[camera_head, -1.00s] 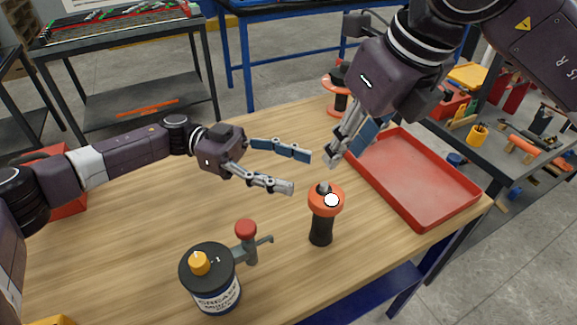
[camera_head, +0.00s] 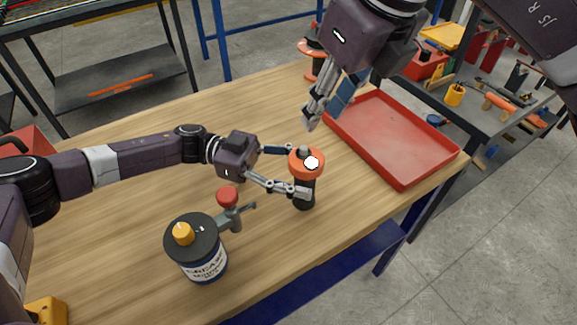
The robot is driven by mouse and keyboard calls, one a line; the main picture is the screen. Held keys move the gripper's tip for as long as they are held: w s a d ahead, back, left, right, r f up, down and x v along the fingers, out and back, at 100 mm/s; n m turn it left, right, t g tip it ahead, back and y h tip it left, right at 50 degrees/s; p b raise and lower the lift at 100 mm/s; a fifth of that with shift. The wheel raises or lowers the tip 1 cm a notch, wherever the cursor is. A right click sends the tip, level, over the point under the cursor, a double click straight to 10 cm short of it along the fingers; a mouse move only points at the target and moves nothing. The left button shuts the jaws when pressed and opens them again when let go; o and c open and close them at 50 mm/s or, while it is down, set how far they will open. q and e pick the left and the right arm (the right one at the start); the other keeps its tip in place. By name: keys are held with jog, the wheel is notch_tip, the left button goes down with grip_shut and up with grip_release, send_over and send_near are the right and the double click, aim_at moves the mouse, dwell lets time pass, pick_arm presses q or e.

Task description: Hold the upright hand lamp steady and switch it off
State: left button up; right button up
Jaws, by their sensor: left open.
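The hand lamp (camera_head: 306,163) stands upright on the wooden table, with an orange head, a bright white lens and a black handle. A small grey knob sits on top of its head. My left gripper (camera_head: 298,172) is open, its fingers reaching from the left to either side of the lamp just below the head. One finger passes in front of the handle and the other goes behind the head. Whether they touch it I cannot tell. My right gripper (camera_head: 314,118) hangs above and behind the lamp, apart from it, fingers pointing down; its opening is hard to judge.
An empty red tray (camera_head: 400,180) lies to the right. An orange-and-black object (camera_head: 312,47) stands at the back. The table's left middle is clear.

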pick_arm(q)
jog(key=shift+d, duration=0.15)
jog(key=c, duration=1)
jog(key=shift+c, duration=0.7)
pick_arm(e)
grip_shut()
